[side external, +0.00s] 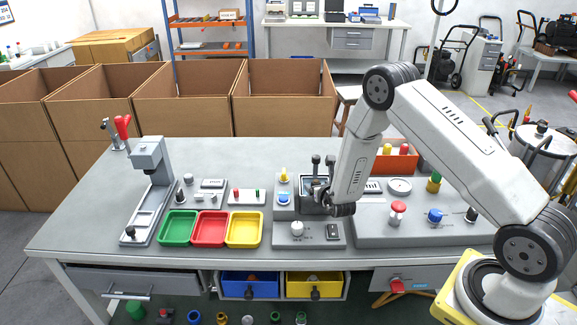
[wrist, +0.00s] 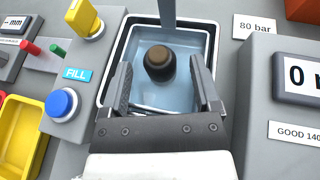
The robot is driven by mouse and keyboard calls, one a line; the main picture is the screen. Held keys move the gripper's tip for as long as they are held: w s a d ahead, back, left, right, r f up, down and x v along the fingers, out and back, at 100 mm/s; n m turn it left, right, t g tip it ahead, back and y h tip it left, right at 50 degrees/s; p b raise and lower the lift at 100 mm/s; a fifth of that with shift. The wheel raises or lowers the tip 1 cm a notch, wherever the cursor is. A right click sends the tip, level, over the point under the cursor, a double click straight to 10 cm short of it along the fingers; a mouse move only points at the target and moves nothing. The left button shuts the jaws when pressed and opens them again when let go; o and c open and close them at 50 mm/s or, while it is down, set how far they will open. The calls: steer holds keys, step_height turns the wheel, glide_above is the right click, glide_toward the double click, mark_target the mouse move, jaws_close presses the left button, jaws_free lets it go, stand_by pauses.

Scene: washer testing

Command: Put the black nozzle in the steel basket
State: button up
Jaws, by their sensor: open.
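The black nozzle (wrist: 159,66), dark and rounded with a brownish top, shows in the wrist view inside a square, light-blue water-filled tank (wrist: 205,37). My gripper (wrist: 163,84) points down over the tank, with one finger to the left of the nozzle and one to the right. The fingers are open, and a gap shows on both sides of the nozzle. In the side view my gripper (side external: 318,192) is at the tank and hides much of it. I cannot clearly make out a steel basket in either view.
A grey bar (wrist: 167,12) rises at the tank's far side. Left of the tank are a blue FILL button (wrist: 62,103) and a yellow knob (wrist: 83,18). A gauge display (wrist: 300,78) stands right. Green, red and yellow trays (side external: 244,229) lie left on the bench.

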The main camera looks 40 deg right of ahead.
steer(key=shift+v, duration=5.85)
steer(key=s+d+r+m+g+h, duration=0.2)
steer(key=s+r+m+g, duration=0.1)
steer(key=s+m+g, duration=0.4)
steer(key=s+d+r+m+g+h, duration=0.1)
steer(key=s+d+r+m+g, duration=0.15)
steer(key=s+m+g, duration=0.4)
steer(key=a+r+m+t+y, duration=0.2)
steer(key=a+m+y, duration=0.2)
steer(key=a+m, duration=0.3)
steer(key=a+r+m+t+y, duration=0.2)
steer(key=a+r+m+y, duration=0.1)
steer(key=a+m+y, duration=0.2)
steer(key=a+m, duration=0.2)
steer(key=m, duration=0.2)
steer(key=shift+w+a+r+y, duration=0.15)
steer(key=shift+a+r+y, duration=0.05)
steer(key=shift+r+y, duration=0.15)
